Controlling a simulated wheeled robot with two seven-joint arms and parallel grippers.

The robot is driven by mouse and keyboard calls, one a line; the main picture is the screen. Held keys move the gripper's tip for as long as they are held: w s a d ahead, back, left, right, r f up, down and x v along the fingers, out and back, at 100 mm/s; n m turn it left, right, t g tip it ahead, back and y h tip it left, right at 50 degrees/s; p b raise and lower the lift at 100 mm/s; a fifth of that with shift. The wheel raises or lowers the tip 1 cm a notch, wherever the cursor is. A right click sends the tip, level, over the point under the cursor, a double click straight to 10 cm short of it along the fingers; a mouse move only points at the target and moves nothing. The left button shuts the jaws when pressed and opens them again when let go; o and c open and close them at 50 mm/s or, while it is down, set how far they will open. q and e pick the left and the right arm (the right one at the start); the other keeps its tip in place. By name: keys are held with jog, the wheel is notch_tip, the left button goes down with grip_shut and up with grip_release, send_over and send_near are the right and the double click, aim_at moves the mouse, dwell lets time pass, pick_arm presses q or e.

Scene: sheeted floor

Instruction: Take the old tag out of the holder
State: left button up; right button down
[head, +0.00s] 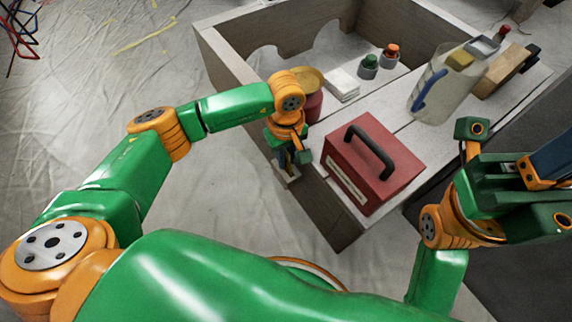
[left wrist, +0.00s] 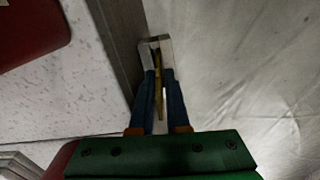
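The red box (head: 371,163) with a black handle stands at the near corner of the bench. A pale strip-shaped holder (head: 346,183) is on its front face; I cannot make out whether a tag is in it. My left gripper (head: 289,172) is beyond the bench edge, left of the box and apart from it. In the left wrist view its fingers (left wrist: 155,46) are closed around a thin yellow-brown piece seen edge-on, which looks like a tag (left wrist: 159,85). My right gripper (head: 552,160) is at the right edge, partly cut off; its fingertips are unclear.
The bench (head: 400,125) has raised walls at the back and left. On it are a white stack (head: 341,85), green (head: 369,66) and orange-capped (head: 390,55) bottles, a clear jug (head: 430,92) and a wooden block (head: 503,72). Sheeted floor (head: 225,200) left of the bench is clear.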

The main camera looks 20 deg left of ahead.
pick_arm(q)
grip_shut()
